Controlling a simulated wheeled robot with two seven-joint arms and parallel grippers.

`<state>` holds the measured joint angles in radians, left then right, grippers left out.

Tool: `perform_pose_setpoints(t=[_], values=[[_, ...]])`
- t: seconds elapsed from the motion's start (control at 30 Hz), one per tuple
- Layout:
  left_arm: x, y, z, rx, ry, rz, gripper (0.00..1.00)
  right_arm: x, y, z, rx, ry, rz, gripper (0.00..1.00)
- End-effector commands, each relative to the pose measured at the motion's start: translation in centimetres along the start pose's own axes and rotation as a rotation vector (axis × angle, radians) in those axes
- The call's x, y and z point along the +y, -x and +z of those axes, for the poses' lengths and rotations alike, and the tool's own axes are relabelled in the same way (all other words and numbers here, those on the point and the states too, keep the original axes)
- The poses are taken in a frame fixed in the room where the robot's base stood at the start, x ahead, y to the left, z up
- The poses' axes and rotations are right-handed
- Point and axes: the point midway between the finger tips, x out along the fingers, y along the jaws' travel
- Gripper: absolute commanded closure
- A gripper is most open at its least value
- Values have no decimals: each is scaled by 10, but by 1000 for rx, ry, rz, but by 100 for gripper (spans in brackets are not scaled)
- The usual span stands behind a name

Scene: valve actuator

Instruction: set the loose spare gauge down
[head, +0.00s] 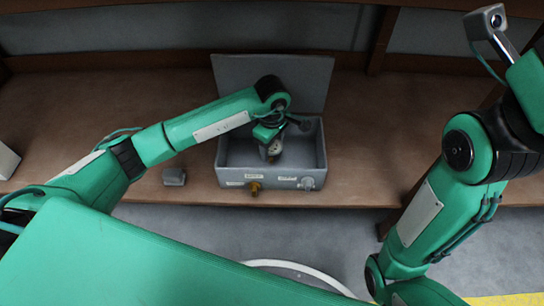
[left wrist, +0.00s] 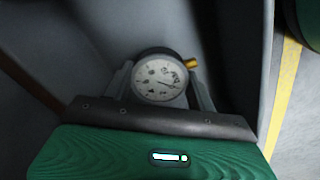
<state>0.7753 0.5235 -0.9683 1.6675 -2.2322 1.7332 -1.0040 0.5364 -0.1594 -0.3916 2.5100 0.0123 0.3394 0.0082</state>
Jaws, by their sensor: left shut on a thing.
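The loose spare gauge (left wrist: 158,80) is a round dial with a white face, dark rim and a brass stem at its right side. My left gripper (left wrist: 160,85) is shut on it, with a finger on each side of the dial. In the head view the left gripper (head: 271,150) reaches down inside an open grey box (head: 319,150), and the gauge (head: 274,149) shows only in small part below the wrist. I cannot tell whether the gauge touches the box floor. My right gripper is not in view; only its arm shows at the right.
The box stands on a brown bench (head: 370,150) with its lid (head: 310,80) raised behind. A brass fitting (head: 255,188) and a grey fitting (head: 307,183) stick out of its front wall. A small grey block (head: 174,177) lies left of it. The bench to the right is clear.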

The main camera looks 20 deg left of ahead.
Motion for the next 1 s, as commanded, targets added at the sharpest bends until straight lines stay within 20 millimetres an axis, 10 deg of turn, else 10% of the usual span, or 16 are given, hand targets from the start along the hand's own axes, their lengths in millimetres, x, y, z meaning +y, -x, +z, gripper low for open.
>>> perform_pose_setpoints(t=[0.3,0.67,0.7,0.8,1.0], values=[[0,-42,0,-1,2,-1,71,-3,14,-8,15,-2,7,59],[0,-44,0,1,0,0,71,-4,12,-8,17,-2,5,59],[0,-44,0,1,0,-1,39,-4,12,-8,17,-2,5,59],[0,-44,0,0,0,-1,22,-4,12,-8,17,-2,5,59],[0,-44,0,0,0,0,22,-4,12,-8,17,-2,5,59]])
